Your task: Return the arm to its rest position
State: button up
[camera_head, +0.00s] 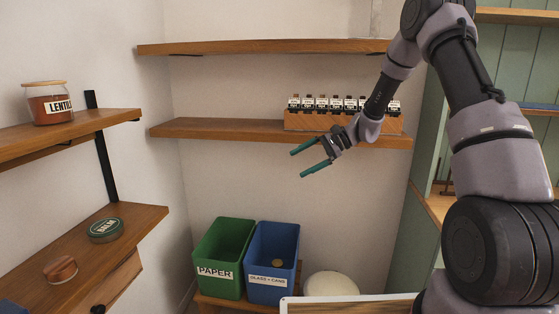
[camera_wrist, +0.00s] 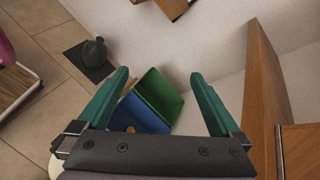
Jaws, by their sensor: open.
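My arm reaches in from the right in the head view. My gripper (camera_head: 297,162) is open and empty, in the air in front of the middle shelf (camera_head: 215,130) on the back wall. Its two teal fingers point left and are spread apart. In the wrist view my gripper (camera_wrist: 160,80) shows both fingers with a wide gap and nothing between them. The green PAPER bin (camera_head: 222,257) and the blue GLASS + CANS bin (camera_head: 271,265) stand below it. A small brownish round thing (camera_head: 277,263) lies in the blue bin.
A wooden rack (camera_head: 300,122) of small labelled jars stands on the middle shelf, close to my arm. Left shelves hold a LENTIL jar (camera_head: 50,105), a green tin (camera_head: 105,230) and a small wooden item (camera_head: 60,269). A dark vase (camera_wrist: 94,52) stands on the floor. Green shelving (camera_head: 430,170) is at right.

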jog(key=s+d+r+n+h, duration=0.25)
jog(key=s+r, duration=0.35)
jog(key=r, duration=0.4)
jog(key=s+d+r+n+t+h, duration=0.1)
jog(key=s+d+r+t+h, duration=0.3)
jog(key=s, duration=0.8)
jog(key=s+d+r+n+t+h, duration=0.2)
jog(key=s+d+r+t+h, duration=0.1)
jog(key=s+d+r, duration=0.6)
jog(key=s+d, duration=0.1)
jog(key=s, duration=0.2)
jog(key=shift+s+d+r+t+h, duration=0.15)
jog(key=shift+s+d+t+h, duration=0.15)
jog(key=shift+s+t+h, duration=0.1)
